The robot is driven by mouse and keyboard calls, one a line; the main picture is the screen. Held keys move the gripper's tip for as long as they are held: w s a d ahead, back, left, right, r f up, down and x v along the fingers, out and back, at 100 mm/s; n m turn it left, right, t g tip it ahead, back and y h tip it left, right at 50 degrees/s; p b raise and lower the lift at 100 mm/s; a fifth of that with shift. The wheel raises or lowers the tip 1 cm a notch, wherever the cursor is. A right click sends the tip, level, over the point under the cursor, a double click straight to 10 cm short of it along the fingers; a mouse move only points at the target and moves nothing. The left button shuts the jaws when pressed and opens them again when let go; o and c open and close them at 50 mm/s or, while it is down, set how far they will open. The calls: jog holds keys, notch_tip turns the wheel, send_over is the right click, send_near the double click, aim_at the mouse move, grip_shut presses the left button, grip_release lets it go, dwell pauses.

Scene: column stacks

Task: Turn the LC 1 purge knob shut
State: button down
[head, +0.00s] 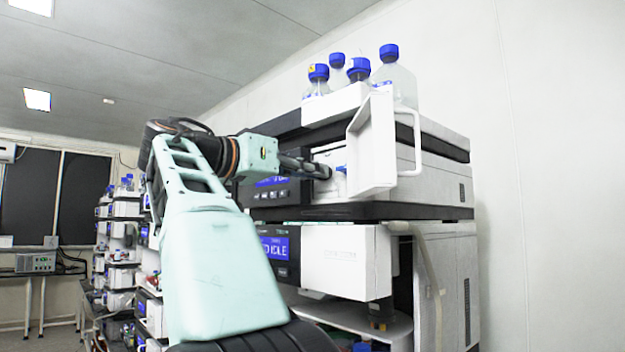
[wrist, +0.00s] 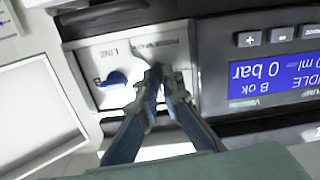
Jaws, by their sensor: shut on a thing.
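In the wrist view my gripper (wrist: 164,76) has its fingertips closed together at the right part of the pale valve panel (wrist: 108,52) of the LC stack. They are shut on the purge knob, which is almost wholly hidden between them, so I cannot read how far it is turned. In the head view my gripper (head: 322,171) reaches into the open module from the left, and the blue knob (head: 341,169) shows just past the fingertips.
The module's white door (head: 372,146) stands open right of the gripper; it also fills the left of the wrist view (wrist: 38,118). A blue display (wrist: 275,79) reads 0 bar. Blue-capped bottles (head: 392,75) stand on top. A lower module (head: 345,262) sits below.

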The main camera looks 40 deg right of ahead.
jog(key=shift+m, duration=0.6)
jog(key=c, duration=2.1)
grip_release()
jog(key=s+a, duration=0.1)
jog(key=a, duration=1.1)
